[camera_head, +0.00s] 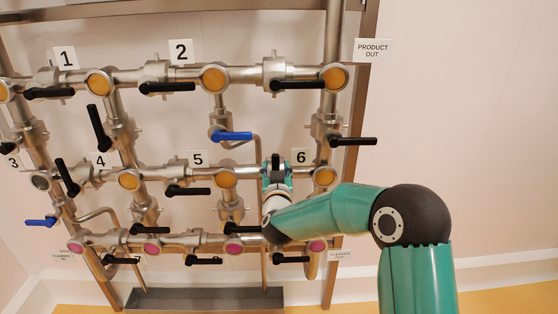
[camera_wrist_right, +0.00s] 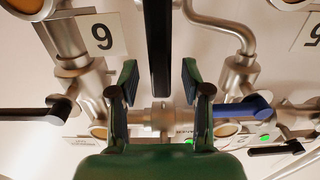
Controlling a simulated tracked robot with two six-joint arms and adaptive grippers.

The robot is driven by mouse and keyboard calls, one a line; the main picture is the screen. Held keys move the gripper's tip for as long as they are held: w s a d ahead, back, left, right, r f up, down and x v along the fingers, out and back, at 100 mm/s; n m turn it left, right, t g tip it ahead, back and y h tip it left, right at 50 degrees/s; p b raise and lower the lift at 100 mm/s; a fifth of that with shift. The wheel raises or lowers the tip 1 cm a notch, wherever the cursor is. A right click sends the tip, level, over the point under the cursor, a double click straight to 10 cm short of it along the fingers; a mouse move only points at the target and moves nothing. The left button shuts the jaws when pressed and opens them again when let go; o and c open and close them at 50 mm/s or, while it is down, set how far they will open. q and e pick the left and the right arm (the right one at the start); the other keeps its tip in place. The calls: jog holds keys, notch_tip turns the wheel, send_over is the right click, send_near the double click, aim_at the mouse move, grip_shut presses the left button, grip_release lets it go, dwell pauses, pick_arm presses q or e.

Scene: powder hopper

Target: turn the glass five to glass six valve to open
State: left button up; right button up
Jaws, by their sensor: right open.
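The glass five to glass six valve sits on the middle pipe between the amber glass five (camera_head: 222,178) and the amber glass six (camera_head: 325,177). Its black handle (camera_head: 276,160) points up, across the pipe. In the right wrist view the handle (camera_wrist_right: 157,45) runs between my two fingers, with a gap on each side. My right gripper (camera_head: 277,174) is open around the handle; its fingers (camera_wrist_right: 160,85) also show in the wrist view. The valve body is partly hidden behind my gripper. My left gripper is not in view.
A blue handle (camera_head: 232,135) is up and left of my right gripper, and a black handle (camera_head: 353,141) is up and right. Another black handle (camera_head: 187,191) lies along the middle pipe. Black handles (camera_head: 242,230) and purple glasses (camera_head: 234,247) are below. The wall at right is clear.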

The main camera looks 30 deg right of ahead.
jog(key=shift+x, duration=0.85)
grip_shut()
